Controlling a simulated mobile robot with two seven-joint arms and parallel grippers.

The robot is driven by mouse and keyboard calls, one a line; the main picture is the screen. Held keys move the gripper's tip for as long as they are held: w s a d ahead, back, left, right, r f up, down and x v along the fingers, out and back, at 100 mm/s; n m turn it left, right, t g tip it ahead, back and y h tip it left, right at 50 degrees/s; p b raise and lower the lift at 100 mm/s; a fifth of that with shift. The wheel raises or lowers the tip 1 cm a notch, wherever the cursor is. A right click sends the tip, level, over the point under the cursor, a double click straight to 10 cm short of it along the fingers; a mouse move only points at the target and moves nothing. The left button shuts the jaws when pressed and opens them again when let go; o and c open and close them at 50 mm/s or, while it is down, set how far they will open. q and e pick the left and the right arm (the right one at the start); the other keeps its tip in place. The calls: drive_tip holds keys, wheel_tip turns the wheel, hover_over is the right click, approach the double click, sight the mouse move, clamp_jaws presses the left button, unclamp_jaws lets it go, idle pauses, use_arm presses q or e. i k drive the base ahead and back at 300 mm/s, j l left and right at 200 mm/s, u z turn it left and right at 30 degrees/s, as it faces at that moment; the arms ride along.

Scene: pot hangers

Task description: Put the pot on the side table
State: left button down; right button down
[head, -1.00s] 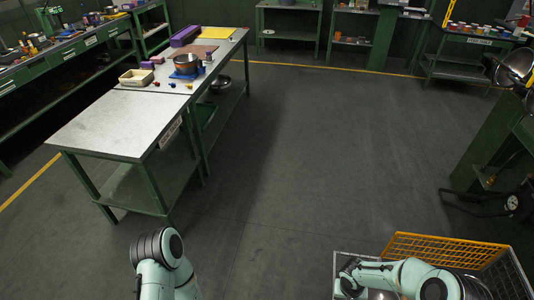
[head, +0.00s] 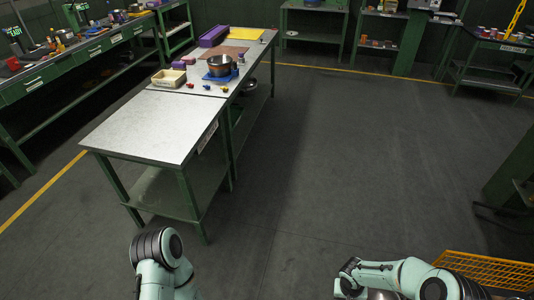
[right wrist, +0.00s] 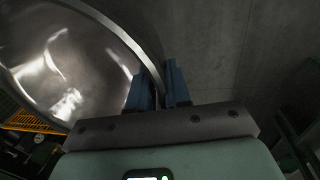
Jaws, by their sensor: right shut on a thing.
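A large shiny metal pot (right wrist: 70,62) fills the left of the right wrist view. Its rim lies between the two blue fingers of my right gripper (right wrist: 160,88), which is shut on it. In the head view only a sliver of the pot (head: 382,295) shows at the bottom edge, under my right arm. A side table (head: 160,125) with a bare grey top and green legs stands ahead on the left, apart from the pot. My left arm shows at the bottom of the head view, but its gripper is out of frame.
A longer table behind the side table carries a pan (head: 220,65), a cream bin (head: 169,78) and small items. An orange wire basket (head: 490,268) is at the lower right. A green workbench (head: 50,80) lines the left. The middle floor is clear.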

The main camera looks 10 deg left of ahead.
sight(175, 138)
drive_tip(key=j, duration=0.45)
drive_tip(key=i+j+u, duration=0.1)
drive_tip(key=j, duration=0.3)
drive_tip(key=i+j, duration=0.1)
drive_tip(key=j, duration=0.35)
drive_tip(key=i+j+u, duration=0.1)
drive_tip(key=j, duration=0.75)
drive_tip(key=i+j+u, duration=0.1)
drive_tip(key=j, duration=0.35)
drive_tip(key=i+j, duration=0.15)
drive_tip(key=j, duration=0.25)
drive_tip(key=i+j+u, duration=0.1)
drive_tip(key=j, duration=0.35)
